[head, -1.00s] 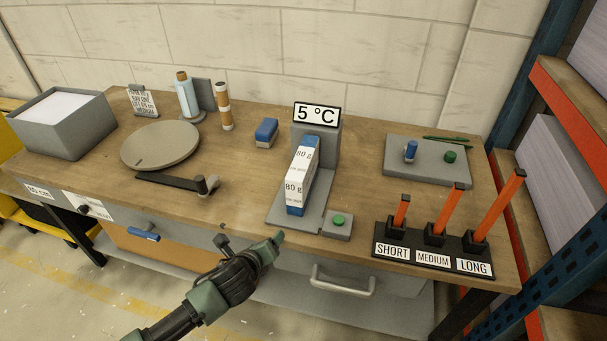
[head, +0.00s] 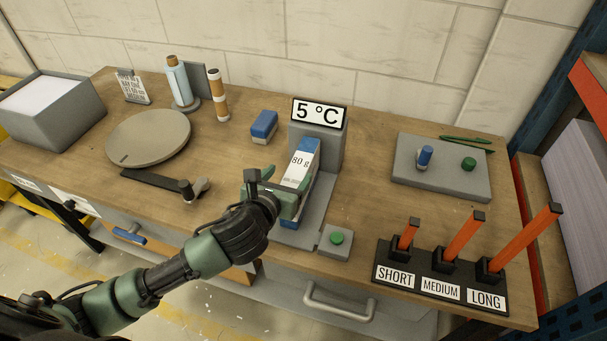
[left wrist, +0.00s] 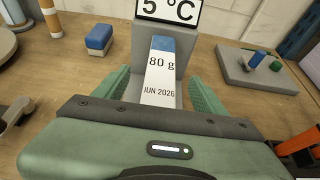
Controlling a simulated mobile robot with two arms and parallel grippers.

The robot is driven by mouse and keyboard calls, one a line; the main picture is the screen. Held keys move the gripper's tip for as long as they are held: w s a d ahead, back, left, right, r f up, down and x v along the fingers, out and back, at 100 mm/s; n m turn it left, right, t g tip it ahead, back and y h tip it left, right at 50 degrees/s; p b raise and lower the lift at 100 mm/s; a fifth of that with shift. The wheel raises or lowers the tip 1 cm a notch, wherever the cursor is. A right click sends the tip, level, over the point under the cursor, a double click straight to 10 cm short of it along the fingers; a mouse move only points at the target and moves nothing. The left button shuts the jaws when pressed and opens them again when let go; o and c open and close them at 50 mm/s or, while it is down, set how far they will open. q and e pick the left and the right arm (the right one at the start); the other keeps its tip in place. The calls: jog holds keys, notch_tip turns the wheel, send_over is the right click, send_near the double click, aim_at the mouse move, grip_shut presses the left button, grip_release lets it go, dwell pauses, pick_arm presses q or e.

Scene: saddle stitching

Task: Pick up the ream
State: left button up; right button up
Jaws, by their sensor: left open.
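The ream (head: 302,168) is a white and blue block marked "80 g". It lies on a grey stand (head: 321,194) below a "5 °C" display (head: 319,114). In the left wrist view the ream (left wrist: 160,75) shows "80 g" and "JUN 2026" and lies between the two green fingers. My left gripper (head: 284,202) is open over the near part of the ream, with a finger to either side. The gripper hides part of the ream in the head view. I cannot tell whether the fingers touch it. My right gripper is not in view.
A grey block with a green button (head: 337,239) is beside the stand. The SHORT, MEDIUM and LONG holder (head: 440,270) with orange sticks stands at the front right. A blue block (head: 264,127) is behind left, and a round grey disc (head: 149,137) is further left.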

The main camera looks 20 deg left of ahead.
aim_at(297, 170)
pick_arm(q)
jog(key=x, duration=0.2)
jog(key=shift+w+d+f, duration=0.1)
jog(key=shift+w+f, duration=0.15)
jog(key=x, duration=0.1)
jog(key=p+x, duration=0.1)
jog(key=x, duration=0.1)
jog(key=shift+w+d+f, duration=0.15)
jog(key=shift+w+f, duration=0.05)
jog(key=shift+f, duration=0.15)
jog(key=shift+w+f, duration=0.2)
jog(key=shift+w, duration=0.1)
jog(key=shift+s, duration=0.1)
jog(key=shift+c, duration=0.6)
grip_shut()
jog(key=shift+r, duration=0.3)
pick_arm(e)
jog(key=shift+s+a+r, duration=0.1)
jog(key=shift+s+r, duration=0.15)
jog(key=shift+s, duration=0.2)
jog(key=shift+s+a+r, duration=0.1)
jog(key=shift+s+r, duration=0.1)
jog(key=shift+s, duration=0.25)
